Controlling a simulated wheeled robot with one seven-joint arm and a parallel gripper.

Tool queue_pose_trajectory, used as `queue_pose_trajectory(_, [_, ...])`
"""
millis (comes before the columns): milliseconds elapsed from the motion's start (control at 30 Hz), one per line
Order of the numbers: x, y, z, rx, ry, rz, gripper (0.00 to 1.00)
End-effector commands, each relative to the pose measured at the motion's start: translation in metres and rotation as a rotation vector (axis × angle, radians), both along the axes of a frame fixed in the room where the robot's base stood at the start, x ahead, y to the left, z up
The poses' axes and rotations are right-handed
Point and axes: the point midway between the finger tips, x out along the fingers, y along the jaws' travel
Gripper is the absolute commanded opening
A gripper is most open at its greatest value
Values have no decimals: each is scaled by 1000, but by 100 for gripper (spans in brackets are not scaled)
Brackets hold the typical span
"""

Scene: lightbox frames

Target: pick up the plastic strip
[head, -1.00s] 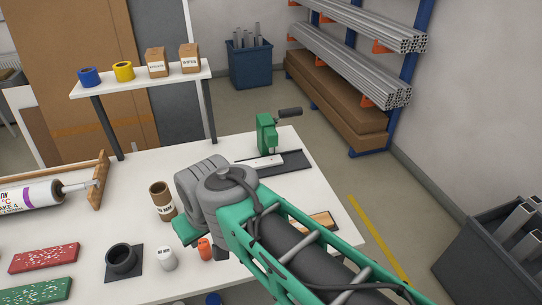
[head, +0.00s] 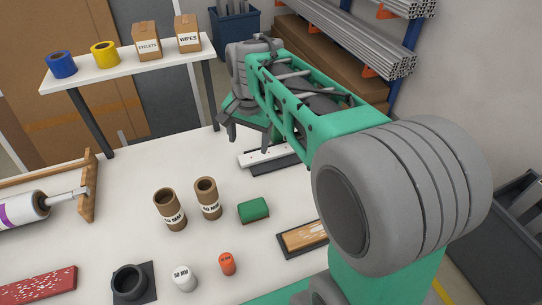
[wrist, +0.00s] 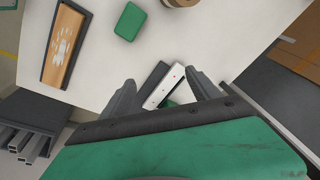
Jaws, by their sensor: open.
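The plastic strip (head: 262,157) looks like a long white bar lying by a dark base plate (head: 285,163) at the table's back right. In the wrist view the white strip (wrist: 163,88) has small red marks and lies slantwise beside the dark plate (wrist: 152,77). My gripper (head: 248,139) is open and empty, pointing down by the strip's near end. In the wrist view its fingers (wrist: 161,77) stand on either side of the strip, seemingly above it. Part of the strip is hidden behind my gripper and arm.
Two brown tubes (head: 188,204) and a green block (head: 253,209) stand nearer on the table. A wooden piece in a dark tray (head: 305,237) lies at the right. A raised shelf (head: 125,73) stands at the back left. White table between is clear.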

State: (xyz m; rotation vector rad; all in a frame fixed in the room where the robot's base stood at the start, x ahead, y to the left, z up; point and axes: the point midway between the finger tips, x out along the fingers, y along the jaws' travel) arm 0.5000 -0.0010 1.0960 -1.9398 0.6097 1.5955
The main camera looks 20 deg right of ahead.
Motion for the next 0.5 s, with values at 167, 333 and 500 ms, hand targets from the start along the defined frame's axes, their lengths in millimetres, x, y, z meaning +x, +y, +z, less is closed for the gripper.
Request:
queue_pose_trajectory(167, [82,-3,-58,59,107,-418,71])
queue_pose_trajectory(333, [127,-4,-108,77,168,-719,71])
queue_pose_trajectory(500, [140,-4,-129,80,186,-831,71])
